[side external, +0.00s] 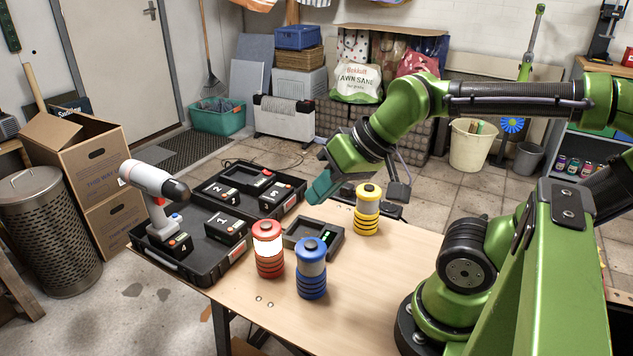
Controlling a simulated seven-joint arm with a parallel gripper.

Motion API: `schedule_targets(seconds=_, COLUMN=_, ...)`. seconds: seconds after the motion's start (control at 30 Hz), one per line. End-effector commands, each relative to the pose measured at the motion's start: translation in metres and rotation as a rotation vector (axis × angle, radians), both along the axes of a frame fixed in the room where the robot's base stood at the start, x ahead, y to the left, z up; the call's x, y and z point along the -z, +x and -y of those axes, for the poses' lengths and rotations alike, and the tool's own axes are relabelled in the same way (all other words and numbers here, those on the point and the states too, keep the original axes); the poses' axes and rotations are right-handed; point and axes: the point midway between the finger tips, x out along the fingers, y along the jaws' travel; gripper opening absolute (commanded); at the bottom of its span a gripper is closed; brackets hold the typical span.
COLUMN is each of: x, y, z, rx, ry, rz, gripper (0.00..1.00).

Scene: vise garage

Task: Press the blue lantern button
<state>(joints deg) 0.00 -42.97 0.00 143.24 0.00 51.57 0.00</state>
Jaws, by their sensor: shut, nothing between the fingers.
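The blue lantern (311,281) stands upright near the front edge of the wooden table, with a dark round button (311,244) on its top. A red lantern (267,262) stands just to its left and looks lit white in its middle. A yellow lantern (368,222) stands farther back to the right. My gripper (318,192) is shut and empty. It hangs above the back part of the table, behind the blue lantern and left of the yellow one, apart from all the lanterns. Its fingertips are small in this view.
A black charger (332,247) with green lights lies between the lanterns. On the left an open black case (208,262) holds a drill (160,200) and numbered batteries (226,229).

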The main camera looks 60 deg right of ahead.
Motion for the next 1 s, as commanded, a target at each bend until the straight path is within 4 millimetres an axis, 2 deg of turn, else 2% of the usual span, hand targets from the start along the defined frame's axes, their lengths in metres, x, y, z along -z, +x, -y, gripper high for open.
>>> schedule_targets(seconds=0.8, x=0.000, y=0.000, z=0.000, rx=0.001, ry=0.000, rz=-0.001, gripper=0.00)
schedule_targets(seconds=0.87, x=0.001, y=0.001, z=0.003, rx=0.014, ry=0.000, rz=-0.006, gripper=0.00)
schedule_targets(seconds=1.0, x=0.013, y=0.009, z=0.022, rx=0.098, ry=0.022, rz=-0.075, gripper=0.00)
